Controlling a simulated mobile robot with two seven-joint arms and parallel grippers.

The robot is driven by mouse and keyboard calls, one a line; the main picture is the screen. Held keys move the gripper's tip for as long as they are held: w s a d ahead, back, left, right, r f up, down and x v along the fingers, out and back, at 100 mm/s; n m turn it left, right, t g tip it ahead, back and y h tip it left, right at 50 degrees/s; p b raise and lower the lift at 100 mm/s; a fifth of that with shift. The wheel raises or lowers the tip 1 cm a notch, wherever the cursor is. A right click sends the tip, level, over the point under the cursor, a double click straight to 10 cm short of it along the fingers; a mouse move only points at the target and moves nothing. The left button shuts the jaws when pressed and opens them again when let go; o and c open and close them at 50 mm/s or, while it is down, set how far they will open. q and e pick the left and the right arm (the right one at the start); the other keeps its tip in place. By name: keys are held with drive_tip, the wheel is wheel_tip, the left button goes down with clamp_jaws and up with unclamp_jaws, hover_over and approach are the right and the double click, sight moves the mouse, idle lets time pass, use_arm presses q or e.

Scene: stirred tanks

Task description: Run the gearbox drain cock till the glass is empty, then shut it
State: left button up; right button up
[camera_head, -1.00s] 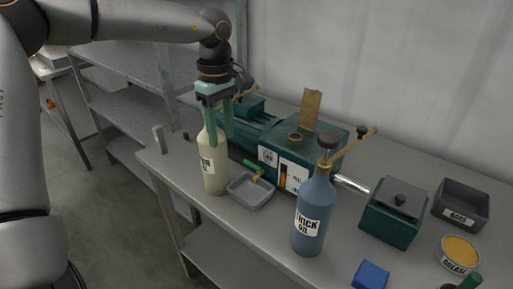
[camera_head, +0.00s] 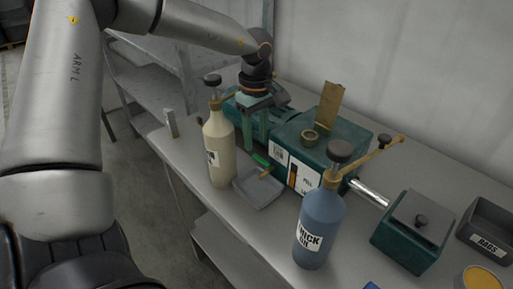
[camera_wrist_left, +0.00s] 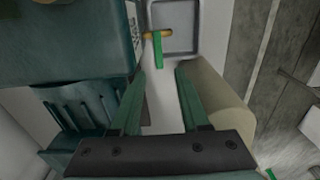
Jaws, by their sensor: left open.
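The teal gearbox (camera_head: 343,131) stands on the bench, with a narrow sight glass (camera_head: 292,174) on its front showing amber in part. Its exact level is too small to read. The brass drain cock (camera_head: 265,173) has a green lever (camera_head: 261,160) and sits over a grey tray (camera_head: 262,193). In the left wrist view the lever (camera_wrist_left: 158,50) lies crosswise to the brass spout (camera_wrist_left: 158,35). My left gripper (camera_head: 255,148) is open, pointing down just behind the lever; in the wrist view the lever is ahead of the fingertips (camera_wrist_left: 161,75), not between them. My right gripper is out of view.
A cream pump bottle (camera_head: 221,155) stands close left of my left gripper and the tray. A blue thick-oil bottle (camera_head: 319,228) stands front right. A teal lidded box (camera_head: 410,240), a rags bin (camera_head: 487,245) and a grease tin (camera_head: 481,279) are at right.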

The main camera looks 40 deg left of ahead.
sight(256, 155)
use_arm(q)
drive_tip(key=shift+f, duration=2.15)
drive_tip(key=shift+c, duration=0.2)
clamp_jaws()
